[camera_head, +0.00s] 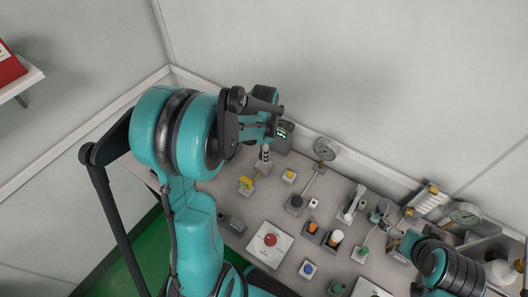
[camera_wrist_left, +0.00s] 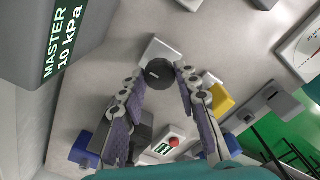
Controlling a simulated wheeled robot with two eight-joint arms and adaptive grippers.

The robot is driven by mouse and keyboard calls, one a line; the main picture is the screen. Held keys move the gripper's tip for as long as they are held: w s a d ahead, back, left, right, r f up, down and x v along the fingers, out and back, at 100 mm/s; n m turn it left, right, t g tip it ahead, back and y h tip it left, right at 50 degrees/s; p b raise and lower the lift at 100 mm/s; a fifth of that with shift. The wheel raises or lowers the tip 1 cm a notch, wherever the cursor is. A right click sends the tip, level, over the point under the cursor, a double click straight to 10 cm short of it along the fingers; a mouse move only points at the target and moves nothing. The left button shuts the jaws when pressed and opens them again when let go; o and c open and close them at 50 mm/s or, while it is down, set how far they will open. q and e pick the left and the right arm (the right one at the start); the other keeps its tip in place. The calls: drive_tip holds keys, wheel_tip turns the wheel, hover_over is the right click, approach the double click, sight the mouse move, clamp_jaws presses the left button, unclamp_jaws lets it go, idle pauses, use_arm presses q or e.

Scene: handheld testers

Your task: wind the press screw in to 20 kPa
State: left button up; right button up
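My left gripper (camera_wrist_left: 160,72) points down at a round black knob (camera_wrist_left: 159,74) on a pale block in the left wrist view. Its two fingers stand apart on either side of the knob, with narrow gaps seeming to show; contact is not clear. In the head view the left gripper (camera_head: 266,143) is above a small grey block at the back left of the bench, partly hidden by my arm. A grey box (camera_wrist_left: 50,45) beside it shows "MASTER 10 kPa" in the left wrist view. My right gripper (camera_head: 405,245) is at the lower right, its fingers unclear.
The grey bench (camera_head: 240,215) holds a red button on a white plate (camera_head: 270,241), yellow, orange and blue buttons, and a lever (camera_head: 354,203). A yellow block (camera_wrist_left: 221,98) sits close to the left gripper's right finger.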

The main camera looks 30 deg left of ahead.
use_arm(q)
drive_tip(key=shift+m, duration=0.3)
drive_tip(key=m, duration=0.8)
drive_tip(key=shift+p, duration=0.35)
drive_tip(key=m, duration=1.8)
drive_tip(key=shift+m+p, duration=0.3)
drive_tip(key=m, duration=0.4)
drive_tip(key=shift+w+m, duration=0.1)
drive_tip(key=shift+m, duration=2.1)
